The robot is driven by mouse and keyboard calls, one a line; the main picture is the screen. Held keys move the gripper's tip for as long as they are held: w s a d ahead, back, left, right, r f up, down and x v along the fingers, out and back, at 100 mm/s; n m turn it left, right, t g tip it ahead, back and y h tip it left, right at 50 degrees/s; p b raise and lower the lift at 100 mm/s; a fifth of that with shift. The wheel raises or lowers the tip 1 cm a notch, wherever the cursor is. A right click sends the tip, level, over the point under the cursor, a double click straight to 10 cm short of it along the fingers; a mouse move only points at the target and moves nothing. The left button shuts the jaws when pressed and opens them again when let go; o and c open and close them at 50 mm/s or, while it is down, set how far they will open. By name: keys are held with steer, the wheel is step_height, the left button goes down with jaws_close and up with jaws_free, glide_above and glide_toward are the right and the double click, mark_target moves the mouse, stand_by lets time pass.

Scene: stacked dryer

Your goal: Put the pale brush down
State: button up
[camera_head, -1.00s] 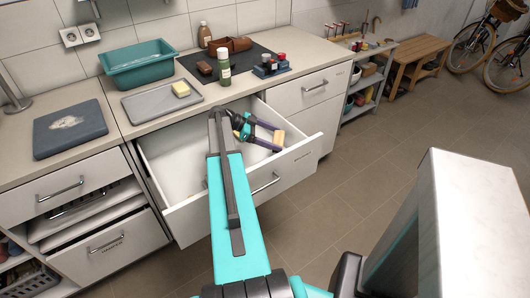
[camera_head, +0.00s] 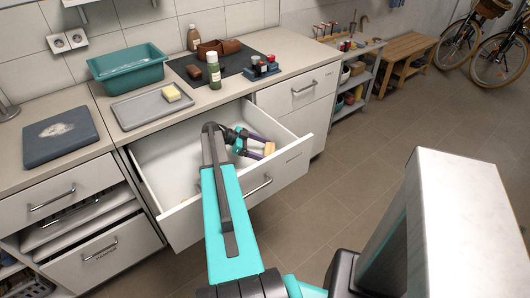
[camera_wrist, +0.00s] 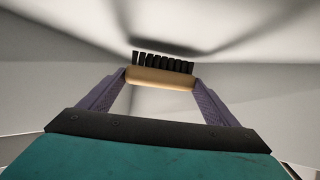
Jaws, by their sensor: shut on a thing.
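The pale brush (camera_wrist: 160,78) has a light wooden back and dark bristles. In the wrist view it lies crosswise between the two purple fingers of my gripper (camera_wrist: 158,84), which is shut on it. In the head view the pale brush (camera_head: 268,148) shows at the fingertips of my gripper (camera_head: 266,147), over the right part of the open drawer (camera_head: 185,216). Whether the brush touches the drawer is unclear. My arm hides part of the drawer's inside.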

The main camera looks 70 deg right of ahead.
steer(key=shift+f, duration=0.75)
steer(key=shift+f, duration=0.1)
steer(key=o, duration=1)
steer(key=b+v, duration=0.2)
steer(key=v, duration=0.9)
steer(key=shift+b, duration=0.4)
steer(key=shift+w+a+r, duration=0.2)
steer(key=shift+w+r, duration=0.15)
steer(key=shift+w, duration=0.1)
